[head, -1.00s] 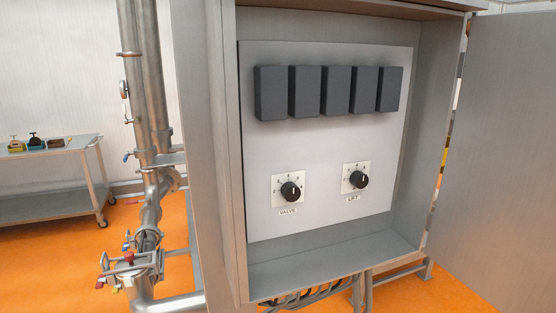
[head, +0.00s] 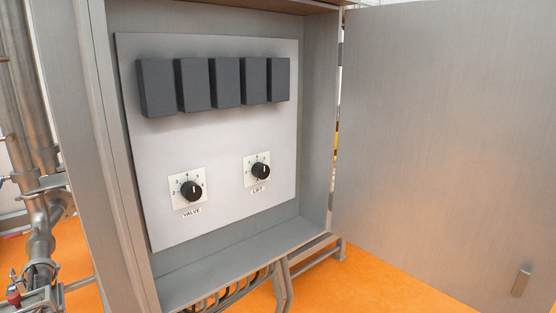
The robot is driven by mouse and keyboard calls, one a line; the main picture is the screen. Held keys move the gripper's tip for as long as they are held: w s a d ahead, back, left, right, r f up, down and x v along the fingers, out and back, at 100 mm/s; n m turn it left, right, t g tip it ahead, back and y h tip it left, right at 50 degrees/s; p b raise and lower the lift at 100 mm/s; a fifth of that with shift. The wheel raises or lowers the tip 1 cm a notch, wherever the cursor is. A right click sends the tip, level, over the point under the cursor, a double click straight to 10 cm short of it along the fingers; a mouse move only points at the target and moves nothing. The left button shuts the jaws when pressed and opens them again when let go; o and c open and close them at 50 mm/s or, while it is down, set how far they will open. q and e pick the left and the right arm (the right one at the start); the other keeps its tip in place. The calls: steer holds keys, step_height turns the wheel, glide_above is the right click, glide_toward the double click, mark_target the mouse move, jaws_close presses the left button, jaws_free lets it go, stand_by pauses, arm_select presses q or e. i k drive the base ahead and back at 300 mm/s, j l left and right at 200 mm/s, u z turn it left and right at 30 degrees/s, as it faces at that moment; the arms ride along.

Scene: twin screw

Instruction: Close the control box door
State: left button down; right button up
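The grey metal control box (head: 122,160) stands open in the head view, left of centre. Its door (head: 440,140) is swung wide open to the right, hinged on the box's right side. A small handle (head: 521,283) shows low on the door near its right edge. Inside the box, a pale panel (head: 225,135) carries several dark blocks (head: 225,82), a VALVE knob (head: 191,190) and a LIFT knob (head: 260,171). Neither of my grippers is in view.
Steel pipes (head: 32,120) with valves stand at the left, close to the box. Cables and a metal frame (head: 315,250) show under the box. The orange floor (head: 385,285) is clear below the door.

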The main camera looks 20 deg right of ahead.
mark_target(446, 175)
steer(key=i+l, duration=0.1)
steer(key=l, duration=1.8)
steer(key=i+l+u, duration=0.1)
steer(key=l, duration=1.75)
steer(key=l+u, duration=0.15)
steer(key=u, duration=0.2)
steer(key=l+u, duration=0.2)
steer(key=u, duration=0.15)
steer(key=l+u, duration=0.15)
steer(key=u, duration=0.2)
